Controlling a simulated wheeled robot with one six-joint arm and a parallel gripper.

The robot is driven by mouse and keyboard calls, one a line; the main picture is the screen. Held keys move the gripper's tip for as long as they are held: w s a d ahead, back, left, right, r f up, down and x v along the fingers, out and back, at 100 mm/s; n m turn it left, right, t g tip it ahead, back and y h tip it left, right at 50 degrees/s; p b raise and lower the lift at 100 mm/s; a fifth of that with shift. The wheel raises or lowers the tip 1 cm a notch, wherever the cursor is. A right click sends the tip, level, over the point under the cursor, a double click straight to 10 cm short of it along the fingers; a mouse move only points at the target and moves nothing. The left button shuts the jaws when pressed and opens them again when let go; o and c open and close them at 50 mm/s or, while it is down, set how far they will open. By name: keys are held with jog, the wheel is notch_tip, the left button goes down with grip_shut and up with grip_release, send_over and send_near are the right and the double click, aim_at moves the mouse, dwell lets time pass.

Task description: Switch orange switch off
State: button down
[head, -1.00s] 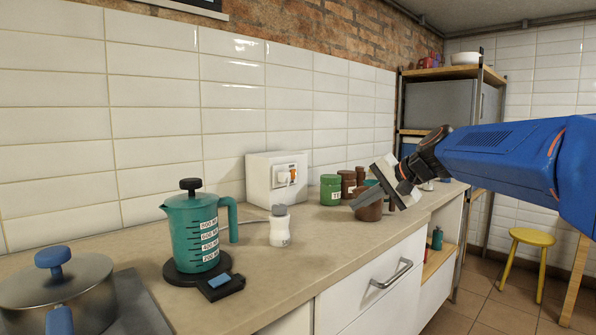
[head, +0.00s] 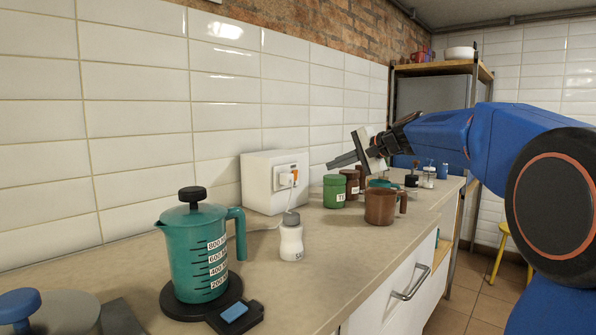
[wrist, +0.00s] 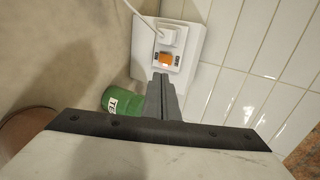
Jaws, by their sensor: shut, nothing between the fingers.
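The orange switch (head: 294,174) is on the front of a white socket box (head: 256,184) standing against the tiled wall. A white plug with a cable sits beside the switch. The orange switch also shows in the wrist view (wrist: 166,59), just beyond the fingertips. My gripper (head: 329,167) is shut and empty, to the right of the box and above the jars, its fingers pointing left toward the box. In the wrist view my gripper (wrist: 163,80) lines up just below the switch; a gap to the box remains in the head view. Which way the switch is tipped is too small to tell.
A green jar (head: 334,191), a brown jar (head: 350,184) and a brown mug (head: 380,206) stand below my gripper. A white bottle (head: 291,238) stands before the box. A teal jug (head: 196,250) is at left. The worktop between jug and bottle is fairly clear.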

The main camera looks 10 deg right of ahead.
send_near(295, 171)
jog(key=w+a+f, duration=0.2)
jog(key=w+f, duration=0.2)
jog(key=shift+w+a+r, duration=0.3)
jog(key=shift+w+a, duration=0.05)
jog(key=shift+a, duration=0.15)
dwell(0.5)
jog(key=shift+w+a+r, duration=0.15)
jog(key=shift+w+a, duration=0.1)
jog(key=shift+w, duration=0.05)
jog(key=shift+d, duration=0.1)
